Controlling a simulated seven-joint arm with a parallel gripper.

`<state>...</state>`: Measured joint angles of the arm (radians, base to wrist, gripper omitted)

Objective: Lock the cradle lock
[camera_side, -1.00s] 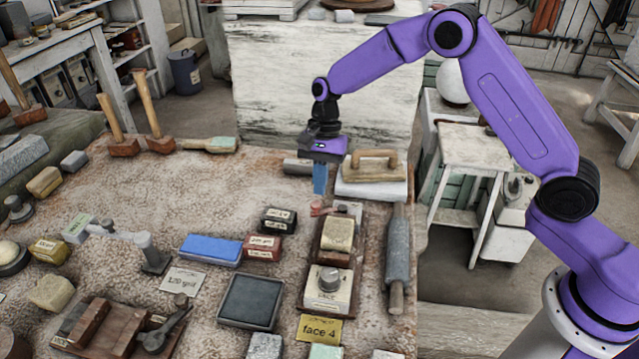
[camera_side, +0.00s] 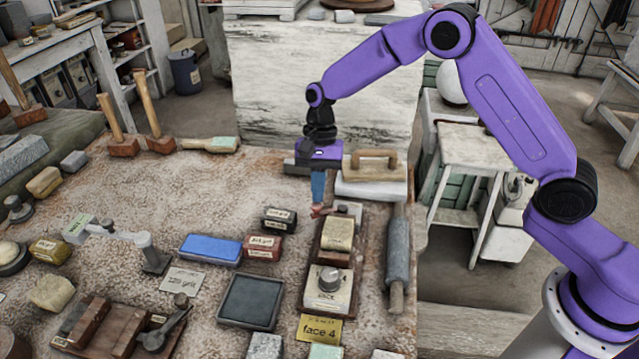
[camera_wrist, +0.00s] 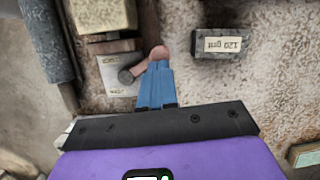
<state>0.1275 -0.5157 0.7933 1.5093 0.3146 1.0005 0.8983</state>
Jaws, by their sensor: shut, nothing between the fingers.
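A small lever with a reddish knob (camera_side: 318,210) sits at the far end of a wooden stand (camera_side: 324,262). In the wrist view the lever (camera_wrist: 128,75) is grey at one end, over a pale labelled plate (camera_wrist: 115,88) whose writing I cannot read, and its reddish knob (camera_wrist: 160,52) is at the other. I take this lever for the cradle lock. My gripper (camera_side: 317,202) points down with its blue fingers shut and empty. In the wrist view its fingertips (camera_wrist: 158,66) are right by the knob and partly cover it. I cannot tell whether they touch.
A black 120 grit block (camera_wrist: 220,43) lies right of the fingers in the wrist view. A wooden-handled float (camera_side: 372,175) lies behind and right. A grey roller (camera_side: 396,255) lies along the table's right edge.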

